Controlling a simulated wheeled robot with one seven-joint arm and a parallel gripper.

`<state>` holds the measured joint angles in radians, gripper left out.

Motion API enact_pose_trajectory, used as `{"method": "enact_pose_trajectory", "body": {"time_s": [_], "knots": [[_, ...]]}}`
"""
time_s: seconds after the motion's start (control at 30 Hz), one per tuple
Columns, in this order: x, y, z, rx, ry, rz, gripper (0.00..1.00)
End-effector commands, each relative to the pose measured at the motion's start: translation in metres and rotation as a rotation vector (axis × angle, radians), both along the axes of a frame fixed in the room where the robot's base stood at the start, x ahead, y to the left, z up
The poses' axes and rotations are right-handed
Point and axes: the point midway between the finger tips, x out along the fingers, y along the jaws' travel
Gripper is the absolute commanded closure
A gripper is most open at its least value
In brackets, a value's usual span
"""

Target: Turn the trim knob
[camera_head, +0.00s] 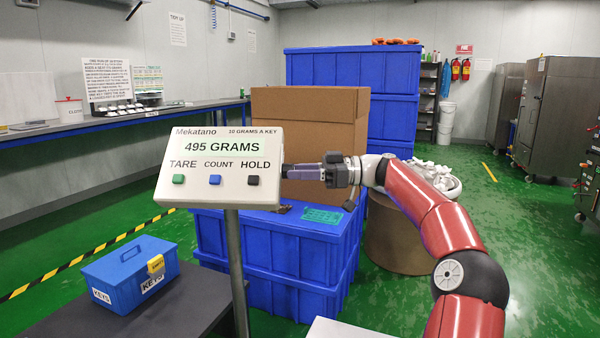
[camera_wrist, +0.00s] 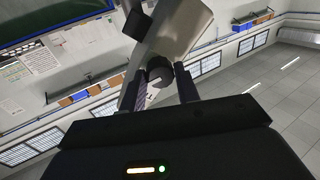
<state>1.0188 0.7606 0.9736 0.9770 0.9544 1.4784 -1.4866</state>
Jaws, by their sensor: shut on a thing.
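The scale's display head (camera_head: 222,165) stands on a grey post and reads 495 GRAMS, with TARE, COUNT and HOLD buttons below.
A blue KEYS box (camera_head: 130,278) with a yellow tag sits on a dark table at lower left. Blue crates (camera_head: 275,262) and cardboard boxes (camera_head: 310,105) stand behind the display. A drum with white pieces (camera_head: 398,235) is behind my arm.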

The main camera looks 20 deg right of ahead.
Motion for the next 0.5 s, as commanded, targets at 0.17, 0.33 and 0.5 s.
{"method": "enact_pose_trajectory", "body": {"time_s": [0.17,0.33,0.5], "knots": [[0.0000,-0.0001,-0.0001,0.002,0.007,0.000,0.91],[-0.0001,0.0000,-0.0005,0.022,0.049,0.000,0.91],[-0.0002,0.0001,-0.0012,0.063,0.138,0.000,0.91]]}}
